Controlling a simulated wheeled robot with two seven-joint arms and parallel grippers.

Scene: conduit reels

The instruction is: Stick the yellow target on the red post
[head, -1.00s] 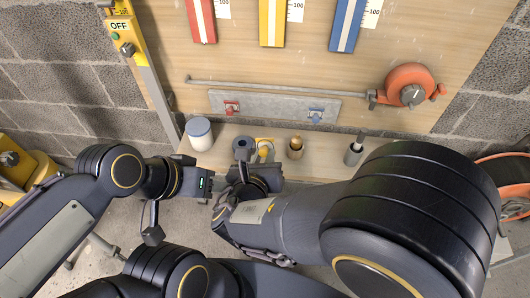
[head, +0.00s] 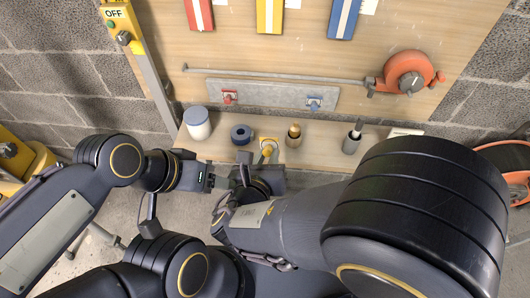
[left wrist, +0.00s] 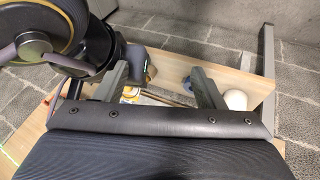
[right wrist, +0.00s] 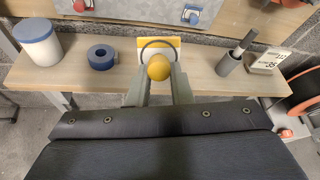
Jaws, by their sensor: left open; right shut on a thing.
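The yellow target (head: 268,143) is a small yellow-and-white plate with a dark ring and a yellow knob. In the right wrist view, the yellow target's round knob (right wrist: 158,67) is between my right gripper's fingertips. My right gripper (head: 262,165) is shut on it, over the bench's front part; I cannot tell whether the plate clears the bench. The red post (head: 229,97) sticks out from the left of a grey metal plate on the wooden backboard, beyond the target and to its left. My left gripper (left wrist: 162,85) is open and empty, close to my right gripper in the head view.
A blue post (head: 314,103) shares the metal plate. An orange reel (head: 410,72) with a rod is above.

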